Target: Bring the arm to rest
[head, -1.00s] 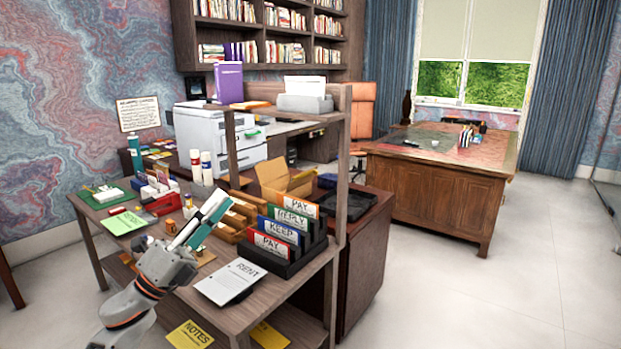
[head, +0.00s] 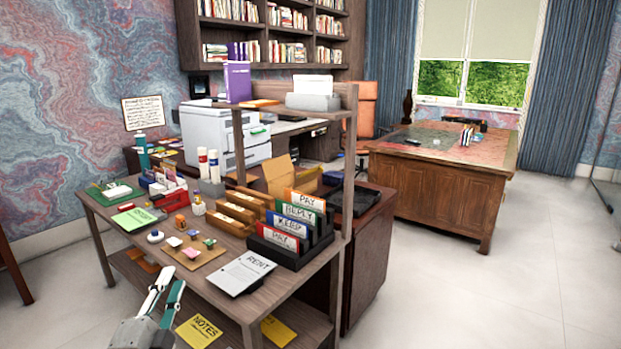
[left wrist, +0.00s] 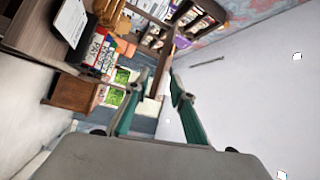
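My left gripper (head: 172,279) is low in the head view, in front of the near edge of the wooden desk (head: 226,318). Its two teal-and-grey fingers stand apart, pointing up in the picture. In the left wrist view the fingers (left wrist: 160,76) also stand apart, with nothing held between them. The wrist view is turned sideways, with the desk at its upper left. My right gripper shows in neither view.
The desktop holds a RENT sheet (head: 240,273), a black sorter (head: 296,256) with labelled folders, and a brown mat (head: 199,262) with small items. Yellow NOTES (head: 199,331) lie on the lower shelf. Open floor (head: 450,300) lies to the right.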

